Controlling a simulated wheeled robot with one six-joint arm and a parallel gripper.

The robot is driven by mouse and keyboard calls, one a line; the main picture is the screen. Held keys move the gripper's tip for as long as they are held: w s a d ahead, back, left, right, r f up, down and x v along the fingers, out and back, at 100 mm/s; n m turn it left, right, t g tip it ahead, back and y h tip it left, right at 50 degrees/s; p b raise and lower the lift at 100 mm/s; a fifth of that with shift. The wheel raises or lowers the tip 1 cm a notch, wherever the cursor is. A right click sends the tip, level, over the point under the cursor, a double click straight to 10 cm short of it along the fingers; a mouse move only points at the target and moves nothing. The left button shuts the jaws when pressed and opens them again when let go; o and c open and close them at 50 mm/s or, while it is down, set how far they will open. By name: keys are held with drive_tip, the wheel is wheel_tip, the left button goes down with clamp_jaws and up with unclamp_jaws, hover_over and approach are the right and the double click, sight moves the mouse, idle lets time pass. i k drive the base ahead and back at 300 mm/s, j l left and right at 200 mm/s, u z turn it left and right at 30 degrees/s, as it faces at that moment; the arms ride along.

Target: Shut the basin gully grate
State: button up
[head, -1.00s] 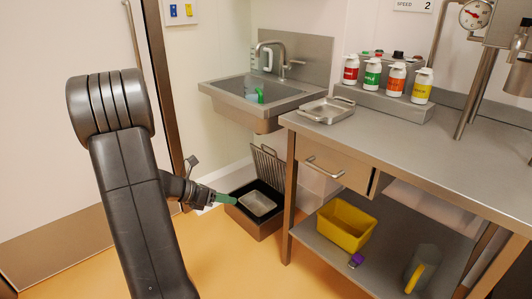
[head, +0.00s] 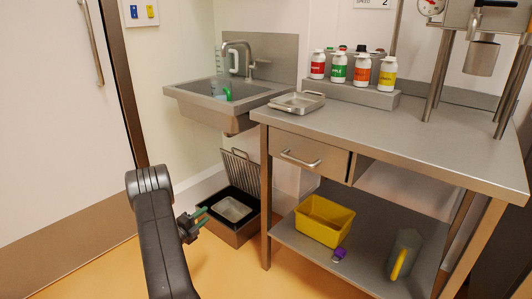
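The gully (head: 231,233) is a dark open-topped box on the floor below the basin (head: 225,103). Its grate (head: 241,171), a panel of thin metal bars, stands raised and leans at the back of the box, so the gully is open. A pale grey tray-like insert (head: 231,208) shows inside the box. My gripper (head: 204,216) is at the left side of the gully, apart from the grate. Its two green-tipped fingers look spread with nothing between them.
The steel workbench (head: 265,200) stands close to the right of the gully. Its lower shelf holds a yellow bin (head: 325,220), a small purple item (head: 339,254) and a grey jug (head: 403,254). Orange floor is free in front. A wall is behind.

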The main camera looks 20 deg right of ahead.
sight(223, 152)
drive_tip(key=i+j+z, duration=0.3)
drive_tip(key=i+z, duration=0.15)
drive_tip(key=i+j+z, duration=0.45)
drive_tip(key=i+j, duration=0.4)
drive_tip(key=j, duration=0.15)
drive_tip(key=i+j+z, duration=0.1)
drive_tip(key=i+j, duration=0.3)
drive_tip(key=j, duration=0.1)
